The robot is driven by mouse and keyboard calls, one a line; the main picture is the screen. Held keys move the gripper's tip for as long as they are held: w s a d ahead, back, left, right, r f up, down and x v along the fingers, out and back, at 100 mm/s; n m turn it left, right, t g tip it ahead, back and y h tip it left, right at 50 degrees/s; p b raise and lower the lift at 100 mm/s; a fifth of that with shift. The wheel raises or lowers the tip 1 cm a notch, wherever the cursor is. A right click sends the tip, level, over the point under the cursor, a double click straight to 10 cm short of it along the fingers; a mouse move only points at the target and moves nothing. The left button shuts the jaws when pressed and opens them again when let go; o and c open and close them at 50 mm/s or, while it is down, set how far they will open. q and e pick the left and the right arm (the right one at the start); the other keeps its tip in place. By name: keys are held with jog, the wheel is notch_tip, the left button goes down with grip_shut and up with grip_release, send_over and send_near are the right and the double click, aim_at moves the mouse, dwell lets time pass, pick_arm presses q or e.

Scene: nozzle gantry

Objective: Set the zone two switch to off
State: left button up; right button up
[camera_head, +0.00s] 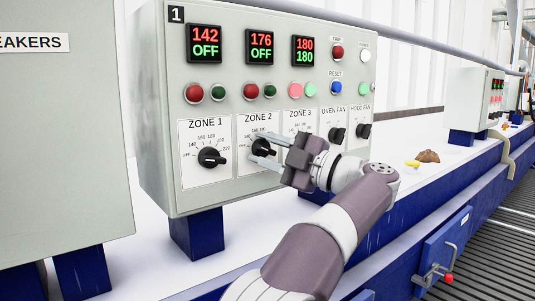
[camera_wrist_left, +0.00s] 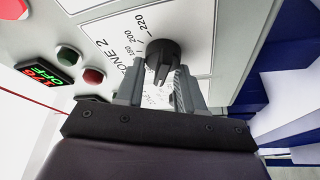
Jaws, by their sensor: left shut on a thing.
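The zone 2 switch is a black rotary knob (camera_head: 264,146) on a white dial plate, with OFF at the left and 220 at the right. In the left wrist view the knob (camera_wrist_left: 163,57) sits between my finger ends. My left gripper (camera_head: 265,150) is shut on this knob. The fingers partly hide the dial, and I cannot tell exactly where its pointer stands. The zone 2 display (camera_head: 261,46) reads 176 in red over OFF in green. My right gripper is not in view.
The zone 1 knob (camera_head: 212,157) is just left. The zone 3 dial (camera_head: 299,118) is partly behind my gripper. Fan switches (camera_head: 337,134) are at the right. Red and green lamps (camera_head: 251,91) sit above the dials. A brown lump (camera_head: 428,156) lies on the bench.

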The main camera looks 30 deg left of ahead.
pick_arm(q)
jog(key=shift+f+n+h, duration=0.3)
jog(key=shift+n+h, duration=0.1)
jog(key=shift+n, duration=0.7)
jog(key=shift+g, duration=0.3)
jog(key=o, duration=1)
jog(key=shift+d, duration=0.1)
jog(key=shift+s+r, duration=0.1)
jog(key=shift+r, duration=0.05)
jog(key=d+f, duration=0.1)
jog(key=d, duration=1.1)
jog(key=shift+d, duration=0.35)
jog(key=shift+f, duration=0.1)
